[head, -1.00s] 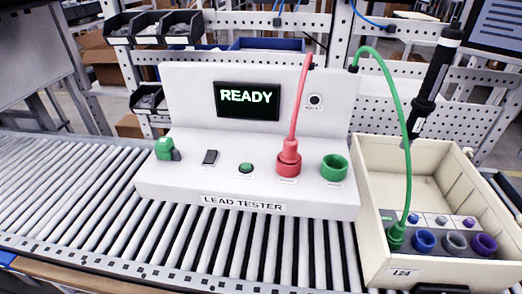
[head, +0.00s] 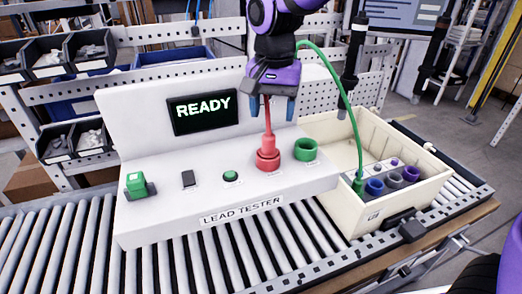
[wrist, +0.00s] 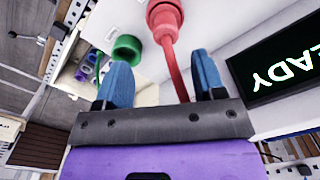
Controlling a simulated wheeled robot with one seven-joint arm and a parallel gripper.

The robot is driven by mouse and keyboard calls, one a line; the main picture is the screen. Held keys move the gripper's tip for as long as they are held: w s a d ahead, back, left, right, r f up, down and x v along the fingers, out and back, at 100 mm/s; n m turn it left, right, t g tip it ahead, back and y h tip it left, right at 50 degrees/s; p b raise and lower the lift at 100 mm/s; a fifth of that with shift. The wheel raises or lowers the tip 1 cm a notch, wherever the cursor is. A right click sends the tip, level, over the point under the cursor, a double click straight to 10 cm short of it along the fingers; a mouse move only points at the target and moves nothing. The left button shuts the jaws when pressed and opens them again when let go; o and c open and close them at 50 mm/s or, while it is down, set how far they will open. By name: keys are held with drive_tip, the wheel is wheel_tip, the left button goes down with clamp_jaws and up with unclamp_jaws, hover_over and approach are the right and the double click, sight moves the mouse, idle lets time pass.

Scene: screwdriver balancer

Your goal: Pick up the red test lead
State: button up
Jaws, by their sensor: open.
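The red test lead (head: 268,155) stands upright with its plug in a red socket on the white lead tester (head: 150,215). Its thin cable rises from the plug up to my gripper (head: 271,114). My gripper points down above the plug, jaws open, with the cable passing between its two blue fingers. In the wrist view the red lead (wrist: 166,22) shows at the top, and its cable runs between the spread fingers of my gripper (wrist: 163,72). The fingers stand apart from the cable there. The cable's upper end is hidden behind my gripper.
A green lead (head: 349,105) arcs to the right of my gripper into a cream bin (head: 330,207) with coloured sockets. An empty green socket (head: 306,149) sits right of the red plug. The tester's screen (head: 203,112) reads READY. Rollers surround the tester.

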sight(269, 135)
drive_tip(key=shift+w+a+f, duration=0.1)
drive_tip(key=shift+a+f, duration=0.05)
drive_tip(key=shift+f, duration=2.05)
drive_tip(key=shift+w+a+f, duration=0.1)
drive_tip(key=shift+a+f, duration=0.05)
drive_tip(key=shift+f, duration=2)
drive_tip(key=c, duration=1)
